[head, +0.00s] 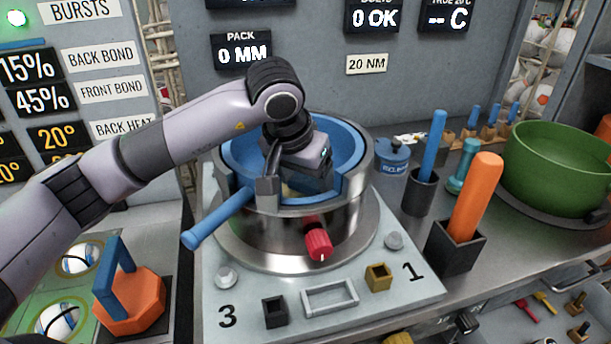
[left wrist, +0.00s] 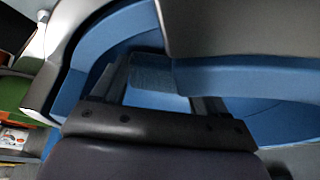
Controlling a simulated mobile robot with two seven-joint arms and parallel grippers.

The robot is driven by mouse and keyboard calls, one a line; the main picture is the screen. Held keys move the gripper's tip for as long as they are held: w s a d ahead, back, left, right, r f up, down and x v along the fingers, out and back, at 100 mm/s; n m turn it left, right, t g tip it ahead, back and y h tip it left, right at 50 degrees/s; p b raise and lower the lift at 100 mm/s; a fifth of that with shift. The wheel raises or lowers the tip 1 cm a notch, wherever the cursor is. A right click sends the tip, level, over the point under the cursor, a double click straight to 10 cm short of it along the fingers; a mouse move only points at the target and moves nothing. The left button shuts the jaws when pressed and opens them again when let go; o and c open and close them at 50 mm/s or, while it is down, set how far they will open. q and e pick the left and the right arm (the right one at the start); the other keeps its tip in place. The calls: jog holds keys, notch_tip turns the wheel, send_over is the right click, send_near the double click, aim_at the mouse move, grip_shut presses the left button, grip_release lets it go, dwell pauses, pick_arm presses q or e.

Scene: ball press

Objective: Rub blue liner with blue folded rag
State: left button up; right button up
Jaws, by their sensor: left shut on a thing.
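The blue liner (head: 345,143) lines the inside of a round metal press bowl (head: 285,236). My left gripper reaches down into the bowl from above, and its fingers are mostly hidden by its own body in the head view. In the left wrist view the left gripper (left wrist: 160,85) is shut on the blue folded rag (left wrist: 152,72), held between the two fingers. The liner (left wrist: 215,78) is close around it there. I cannot tell whether the rag touches the liner. My right gripper is in neither view.
A blue handle (head: 218,218) and a red knob (head: 318,243) stick out from the bowl's front. To the right stand an orange-handled tool (head: 477,195) in a black holder, a blue rod (head: 433,143) and a green pot (head: 560,165). An orange block (head: 132,303) with a blue handle stands at the left.

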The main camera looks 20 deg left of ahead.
pick_arm(q)
jog(key=shift+f+b, duration=0.95)
jog(key=shift+f, duration=0.1)
jog(key=shift+a, duration=0.15)
